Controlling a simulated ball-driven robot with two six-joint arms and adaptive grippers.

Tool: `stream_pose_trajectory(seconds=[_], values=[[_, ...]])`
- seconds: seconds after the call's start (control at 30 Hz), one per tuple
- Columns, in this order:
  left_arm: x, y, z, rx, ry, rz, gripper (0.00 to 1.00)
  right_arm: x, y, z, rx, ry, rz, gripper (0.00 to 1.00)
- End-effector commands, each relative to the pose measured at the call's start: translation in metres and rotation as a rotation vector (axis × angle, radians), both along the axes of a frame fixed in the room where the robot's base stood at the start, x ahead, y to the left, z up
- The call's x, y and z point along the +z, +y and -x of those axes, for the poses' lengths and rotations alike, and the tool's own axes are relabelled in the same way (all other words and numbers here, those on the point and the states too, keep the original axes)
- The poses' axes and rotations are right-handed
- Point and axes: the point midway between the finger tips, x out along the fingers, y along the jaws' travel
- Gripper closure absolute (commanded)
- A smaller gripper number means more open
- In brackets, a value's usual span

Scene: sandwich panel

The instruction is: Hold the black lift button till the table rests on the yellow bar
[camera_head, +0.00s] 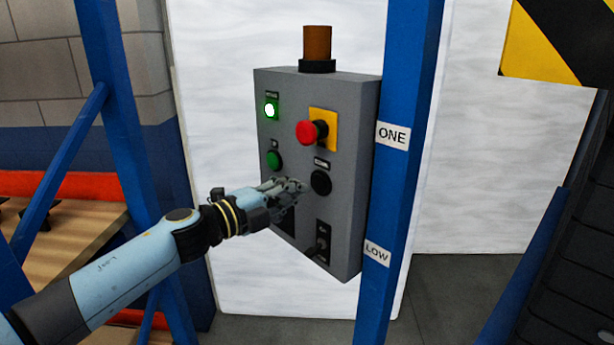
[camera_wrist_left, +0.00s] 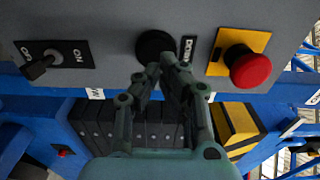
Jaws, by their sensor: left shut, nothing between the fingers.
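The black button (camera_head: 321,182) sits on the right side of the grey control box, under a small label. In the left wrist view the black button (camera_wrist_left: 155,46) has a "DOWN" label beside it. My left gripper (camera_head: 299,187) is shut and empty, its fingertips just left of the button in the head view. In the left wrist view the closed fingertips (camera_wrist_left: 160,70) overlap the button's lower edge. I cannot tell whether they touch it. My right gripper is not in view. I cannot make out the table resting on a yellow bar.
The box also carries a red stop knob (camera_head: 309,132) on yellow, a lit green lamp (camera_head: 270,109), a green button (camera_head: 274,160) and an on-off switch (camera_wrist_left: 42,64). A blue post (camera_head: 396,180) stands right of the box. A black-yellow striped panel (camera_head: 527,48) hangs upper right.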

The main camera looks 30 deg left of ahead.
Motion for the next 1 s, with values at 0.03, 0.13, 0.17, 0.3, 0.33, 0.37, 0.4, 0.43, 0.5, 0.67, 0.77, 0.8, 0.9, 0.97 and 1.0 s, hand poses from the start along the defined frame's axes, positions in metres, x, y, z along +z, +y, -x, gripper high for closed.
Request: stream_pose_trajectory(seconds=[0.03, 0.13, 0.17, 0.3, 0.33, 0.37, 0.4, 0.43, 0.5, 0.67, 0.77, 0.8, 0.9, 0.97, 1.0], values=[[0.002, -0.003, -0.009, 0.002, -0.001, 0.003, 1.0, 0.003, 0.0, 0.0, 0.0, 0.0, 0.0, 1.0], [0.001, -0.007, -0.021, 0.001, -0.001, -0.001, 1.0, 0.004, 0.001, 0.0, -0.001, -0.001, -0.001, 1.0], [0.0, -0.008, -0.024, 0.001, -0.001, -0.001, 1.0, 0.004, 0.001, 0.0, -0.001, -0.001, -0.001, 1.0], [0.0, -0.011, -0.032, 0.001, 0.0, 0.0, 1.0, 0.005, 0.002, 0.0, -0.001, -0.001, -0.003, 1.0], [-0.001, -0.011, -0.033, 0.001, 0.0, -0.001, 1.0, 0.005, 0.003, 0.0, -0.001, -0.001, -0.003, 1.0], [-0.001, -0.012, -0.033, 0.001, 0.0, -0.001, 1.0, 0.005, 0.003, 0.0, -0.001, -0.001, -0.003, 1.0], [-0.001, -0.012, -0.033, 0.001, 0.0, -0.001, 1.0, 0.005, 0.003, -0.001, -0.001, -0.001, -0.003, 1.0], [-0.001, -0.012, -0.033, 0.001, 0.0, -0.001, 1.0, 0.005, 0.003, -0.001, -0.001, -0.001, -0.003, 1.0], [-0.001, -0.012, -0.033, 0.001, -0.001, -0.002, 1.0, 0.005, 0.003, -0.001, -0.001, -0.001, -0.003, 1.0], [-0.001, -0.012, -0.034, 0.001, -0.001, -0.002, 1.0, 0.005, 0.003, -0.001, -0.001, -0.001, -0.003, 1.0], [0.0, -0.014, -0.04, 0.002, -0.001, -0.001, 1.0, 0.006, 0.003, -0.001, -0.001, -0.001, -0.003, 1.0], [0.001, -0.016, -0.045, 0.002, -0.002, 0.0, 1.0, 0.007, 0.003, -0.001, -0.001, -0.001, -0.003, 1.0], [0.001, -0.018, -0.051, 0.001, -0.002, 0.0, 1.0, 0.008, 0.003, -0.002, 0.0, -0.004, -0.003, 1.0], [0.001, -0.018, -0.051, 0.001, -0.003, -0.001, 1.0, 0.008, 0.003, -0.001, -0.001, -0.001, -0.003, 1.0], [0.001, -0.018, -0.051, 0.001, -0.004, -0.001, 1.0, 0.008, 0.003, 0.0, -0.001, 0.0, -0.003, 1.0]])
